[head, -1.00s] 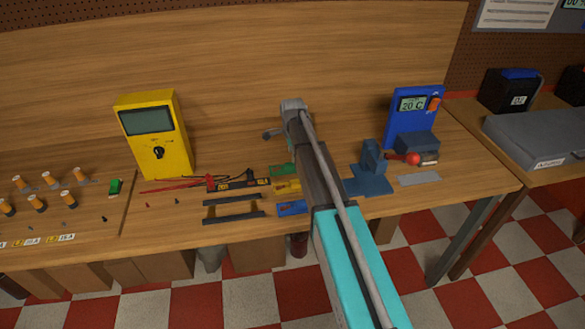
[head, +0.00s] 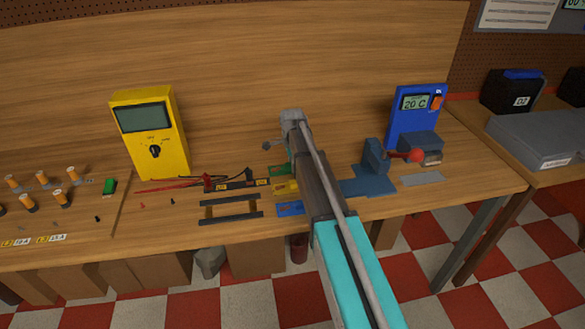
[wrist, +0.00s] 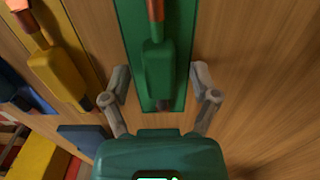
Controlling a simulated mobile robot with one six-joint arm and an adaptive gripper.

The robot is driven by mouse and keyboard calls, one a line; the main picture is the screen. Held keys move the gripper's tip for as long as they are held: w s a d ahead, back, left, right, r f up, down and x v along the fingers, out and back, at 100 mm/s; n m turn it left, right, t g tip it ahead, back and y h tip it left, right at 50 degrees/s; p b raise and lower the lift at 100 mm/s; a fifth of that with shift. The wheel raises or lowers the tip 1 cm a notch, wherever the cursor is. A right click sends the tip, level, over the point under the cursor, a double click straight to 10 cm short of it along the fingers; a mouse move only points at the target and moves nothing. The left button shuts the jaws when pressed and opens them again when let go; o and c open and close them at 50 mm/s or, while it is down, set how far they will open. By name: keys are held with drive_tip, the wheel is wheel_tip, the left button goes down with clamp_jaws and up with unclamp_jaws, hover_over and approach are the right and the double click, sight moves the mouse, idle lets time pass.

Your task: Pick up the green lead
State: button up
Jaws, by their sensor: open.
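The green lead (wrist: 158,70) lies on a green holder plate (wrist: 183,40) in the wrist view, with a copper-coloured part at its upper end. My gripper (wrist: 159,76) is open, with one finger on each side of the green lead's lower end and wood showing beyond both fingers. I cannot tell how high the fingertips are above the bench. In the head view, a strip of the green holder (head: 276,171) shows just left of my arm, which hides the rest of it and most of my gripper.
A yellow lead (wrist: 58,72) and a blue one (wrist: 14,86) lie left of the green one in the wrist view. In the head view, a yellow multimeter (head: 170,150), black rails (head: 230,217) and a blue stand (head: 372,180) are on the bench.

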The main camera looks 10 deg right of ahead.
drive_tip(key=shift+c, duration=0.3)
clamp_jaws()
drive_tip(key=shift+r, duration=0.1)
idle(0.4)
wheel_tip(320, 180, up, 2)
drive_tip(key=p, duration=0.2)
drive_tip(key=shift+r+p, duration=0.25)
drive_tip(key=shift+p, duration=0.15)
drive_tip(key=s+r+p, duration=1)
drive_tip(key=s, duration=0.4)
drive_tip(key=shift+a+r, duration=0.15)
drive_tip(key=shift+a, duration=0.05)
